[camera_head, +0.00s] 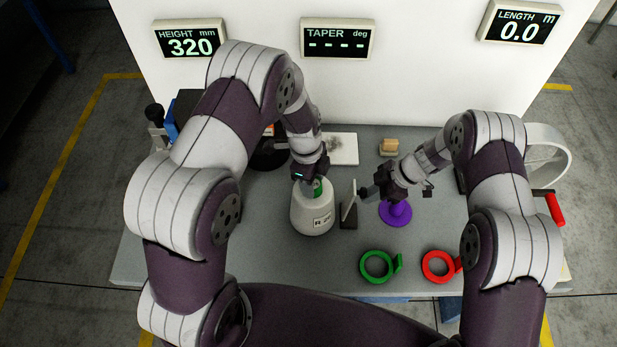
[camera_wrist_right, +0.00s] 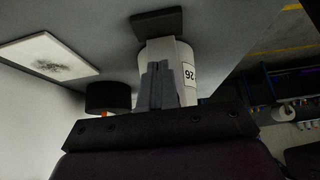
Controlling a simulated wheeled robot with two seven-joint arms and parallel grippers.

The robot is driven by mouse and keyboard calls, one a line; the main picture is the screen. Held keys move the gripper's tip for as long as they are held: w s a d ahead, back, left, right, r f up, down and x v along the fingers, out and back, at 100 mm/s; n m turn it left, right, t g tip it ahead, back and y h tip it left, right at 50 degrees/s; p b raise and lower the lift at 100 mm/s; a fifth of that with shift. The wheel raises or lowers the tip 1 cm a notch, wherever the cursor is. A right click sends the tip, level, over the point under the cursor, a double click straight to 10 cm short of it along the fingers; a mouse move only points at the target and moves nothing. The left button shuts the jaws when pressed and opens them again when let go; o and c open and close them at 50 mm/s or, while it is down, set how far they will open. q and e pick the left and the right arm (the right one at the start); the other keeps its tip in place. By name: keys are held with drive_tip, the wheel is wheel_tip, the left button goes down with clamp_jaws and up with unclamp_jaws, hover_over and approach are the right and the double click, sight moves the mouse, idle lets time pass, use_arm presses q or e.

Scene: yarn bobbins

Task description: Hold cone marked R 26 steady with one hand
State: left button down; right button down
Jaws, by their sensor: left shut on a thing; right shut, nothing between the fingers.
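The white cone marked R 26 (camera_head: 312,217) stands upright on the grey table, with a green part at its top. My left gripper (camera_head: 311,182) is shut on the cone's top from above; its fingers partly hide the contact. The cone's label also shows upside down in the right wrist view (camera_wrist_right: 190,75). My right gripper (camera_head: 365,193) is shut and empty, to the right of the cone and apart from it. Its closed fingers (camera_wrist_right: 160,82) point toward a small upright plate on a black base (camera_head: 348,222), which stands between it and the cone.
A purple stand (camera_head: 396,213) is below my right wrist. A green ring (camera_head: 377,267) and a red ring (camera_head: 438,266) lie near the front edge. Displays hang behind.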

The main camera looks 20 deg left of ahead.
sight(357, 191)
drive_tip(key=shift+s+a+r, duration=0.15)
drive_tip(key=shift+a+r, duration=0.1)
drive_tip(key=shift+a, duration=0.35)
drive_tip(key=shift+s+a+r, duration=0.15)
drive_tip(key=shift+a+r, duration=0.15)
drive_tip(key=shift+a, duration=0.35)
drive_tip(key=shift+s+a+r, duration=0.15)
drive_tip(key=shift+a+r, duration=0.1)
drive_tip(key=shift+a, duration=0.35)
drive_tip(key=s+a+v, duration=0.1)
drive_tip(key=v, duration=0.6)
drive_tip(key=shift+w+r, duration=0.35)
drive_tip(key=shift+r, duration=0.15)
idle(1.2)
use_arm(q)
drive_tip(key=shift+c, duration=2.1)
unclamp_jaws()
